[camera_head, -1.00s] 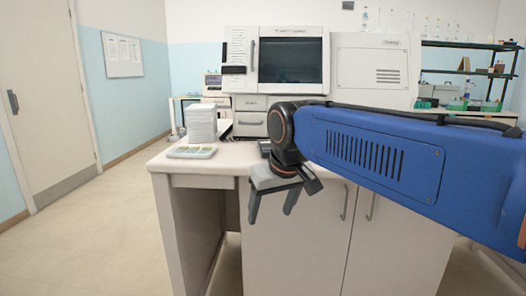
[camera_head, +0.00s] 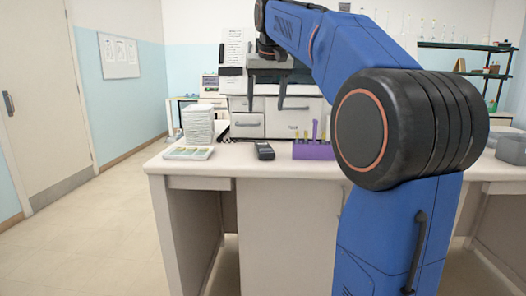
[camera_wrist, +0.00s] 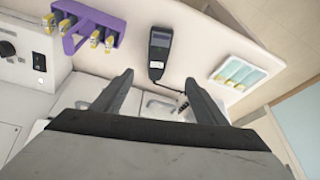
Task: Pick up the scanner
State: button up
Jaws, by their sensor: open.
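The scanner (camera_head: 264,150) is a small dark handheld device lying on the white bench top near its front edge. In the wrist view the scanner (camera_wrist: 160,46) lies beyond my fingertips, a little above the gap between them, with a cord at its lower end. My gripper (camera_head: 266,106) is raised above the bench behind the scanner, in front of the white machine. In the wrist view my gripper (camera_wrist: 158,78) has its two fingers spread wide with nothing between them.
A purple rack (camera_head: 313,151) with several yellow-capped tubes stands right of the scanner. A slide tray (camera_head: 189,153) and a white stack (camera_head: 199,125) are at the left. The white machine (camera_head: 246,122) stands behind. Bare bench top lies around the scanner.

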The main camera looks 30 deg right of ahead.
send_over(263, 145)
jog(key=s+a, duration=0.1)
jog(key=s, duration=0.2)
jog(key=f, duration=1)
jog(key=shift+w+a+f, duration=0.1)
jog(key=shift+w+f, duration=0.15)
jog(key=shift+f, duration=0.15)
jog(key=shift+x, duration=2.75)
jog(key=shift+s, duration=0.15)
jog(key=c, duration=1.2)
jog(key=shift+r, duration=0.1)
jog(key=shift+c, duration=0.2)
